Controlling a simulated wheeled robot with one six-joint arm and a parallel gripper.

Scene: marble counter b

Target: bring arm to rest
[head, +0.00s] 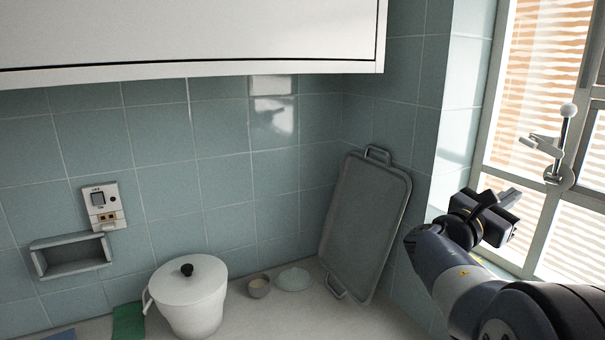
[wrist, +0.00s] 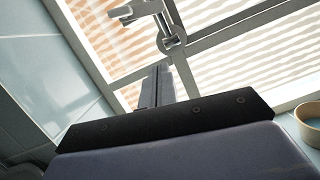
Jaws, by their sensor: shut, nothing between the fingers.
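My arm comes in from the lower right of the head view, and my gripper (head: 512,194) is up in front of the window at the right. In the wrist view my gripper (wrist: 157,72) shows its two fingers side by side, shut with nothing between them. The fingers point towards the window frame and its handle (wrist: 170,38). I cannot tell the exact gap between the fingertips and the frame.
A grey tray (head: 366,222) leans in the corner. A white lidded pot (head: 190,300), a small bowl (head: 259,287) and a pale green dish (head: 293,279) stand on the counter (head: 300,318). A white cupboard (head: 190,35) hangs above. A bowl (wrist: 309,124) shows in the wrist view.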

